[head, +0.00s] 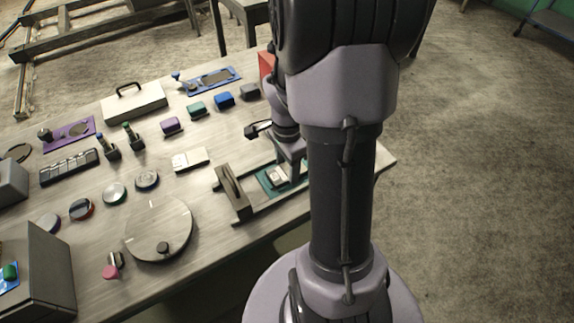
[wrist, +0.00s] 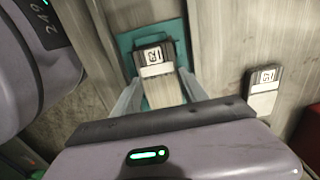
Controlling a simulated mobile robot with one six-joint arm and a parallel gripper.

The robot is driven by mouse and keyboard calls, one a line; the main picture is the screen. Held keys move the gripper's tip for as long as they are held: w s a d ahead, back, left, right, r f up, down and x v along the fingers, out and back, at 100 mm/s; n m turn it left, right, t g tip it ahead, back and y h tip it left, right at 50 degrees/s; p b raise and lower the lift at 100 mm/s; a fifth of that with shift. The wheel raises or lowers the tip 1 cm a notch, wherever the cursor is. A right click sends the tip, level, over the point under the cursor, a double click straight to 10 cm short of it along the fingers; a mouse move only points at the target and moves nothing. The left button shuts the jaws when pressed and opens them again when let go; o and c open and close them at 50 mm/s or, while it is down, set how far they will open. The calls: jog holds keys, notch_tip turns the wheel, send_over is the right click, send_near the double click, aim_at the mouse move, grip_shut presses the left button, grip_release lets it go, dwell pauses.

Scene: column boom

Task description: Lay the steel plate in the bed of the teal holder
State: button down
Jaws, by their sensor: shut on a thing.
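The teal holder (head: 265,184) sits near the right end of the workbench. In the wrist view, its teal base (wrist: 126,44) shows around and below my gripper. My gripper (wrist: 158,72) points down over the holder, its two fingers shut on the sides of a pale steel plate (wrist: 156,62) with a dark printed label. The plate also shows small in the head view (head: 277,174), within the holder's outline. I cannot tell whether it touches the bed. My arm hides part of the holder in the head view.
A similar labelled plate (wrist: 264,88) lies on the bench in the wrist view. A dark upright block (head: 231,186) stands left of the holder. A round turntable (head: 160,225), several coloured blocks and a white case (head: 134,104) are further left.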

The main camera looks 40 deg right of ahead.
jog(key=shift+c, duration=1.1)
grip_release()
jog(key=shift+r+p, duration=0.55)
jog(key=shift+r, duration=0.1)
jog(key=shift+o, duration=0.7)
jog(key=shift+r+p, duration=0.3)
jog(key=shift+r, duration=0.15)
notch_tip(320, 180, up, 6)
jog(key=p, duration=0.4)
jog(key=shift+p, duration=0.35)
jog(key=shift+f, duration=0.1)
